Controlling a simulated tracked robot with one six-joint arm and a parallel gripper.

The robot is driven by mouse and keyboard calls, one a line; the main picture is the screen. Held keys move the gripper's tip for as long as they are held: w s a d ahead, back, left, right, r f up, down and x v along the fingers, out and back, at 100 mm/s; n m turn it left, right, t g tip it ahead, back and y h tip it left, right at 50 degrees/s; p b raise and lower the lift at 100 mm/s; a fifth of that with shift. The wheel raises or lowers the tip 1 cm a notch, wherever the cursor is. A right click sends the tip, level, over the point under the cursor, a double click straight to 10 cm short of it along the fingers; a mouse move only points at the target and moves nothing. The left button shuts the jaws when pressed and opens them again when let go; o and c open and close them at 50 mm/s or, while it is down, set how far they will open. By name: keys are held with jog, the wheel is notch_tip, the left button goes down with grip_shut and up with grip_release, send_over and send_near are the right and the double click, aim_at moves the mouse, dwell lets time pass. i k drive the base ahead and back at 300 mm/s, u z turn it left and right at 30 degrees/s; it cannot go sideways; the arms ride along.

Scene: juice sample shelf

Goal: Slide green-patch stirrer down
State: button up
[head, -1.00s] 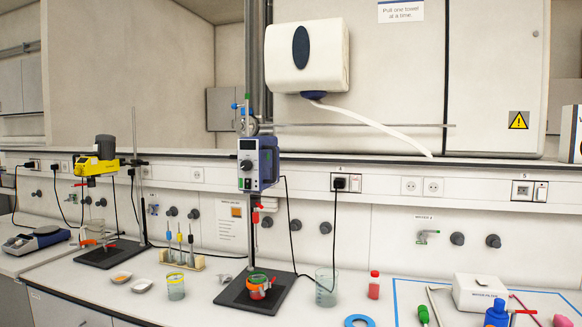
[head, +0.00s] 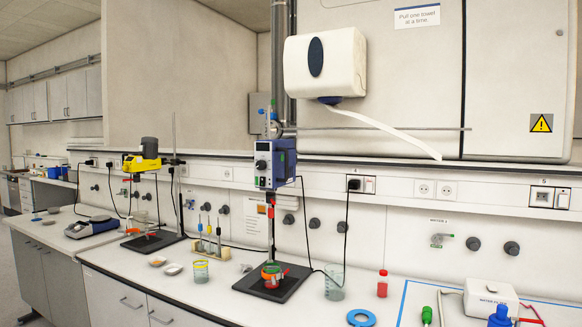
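A blue and grey overhead stirrer (head: 275,163) with a small green patch low on its front is clamped high on an upright rod. The rod stands on a black base plate (head: 250,283) on the bench. A small vessel with red and green parts (head: 271,273) is on the plate below the stirrer. A second stirrer, yellow (head: 142,160), is on another stand to the left, over its own black plate (head: 152,241). My gripper is not in view.
A glass beaker (head: 334,284), a red-capped bottle (head: 382,284) and a blue ring (head: 360,318) are right of the stand. A yellow-rimmed beaker (head: 201,272) and a rack of pipettes (head: 207,246) are left. A cable hangs beside the stirrer.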

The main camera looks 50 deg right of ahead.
aim_at(280, 158)
jog(key=z, duration=1.65)
jog(key=i, duration=1)
jog(key=u, duration=0.4)
jog(key=k, duration=0.5)
jog(key=u, duration=0.3)
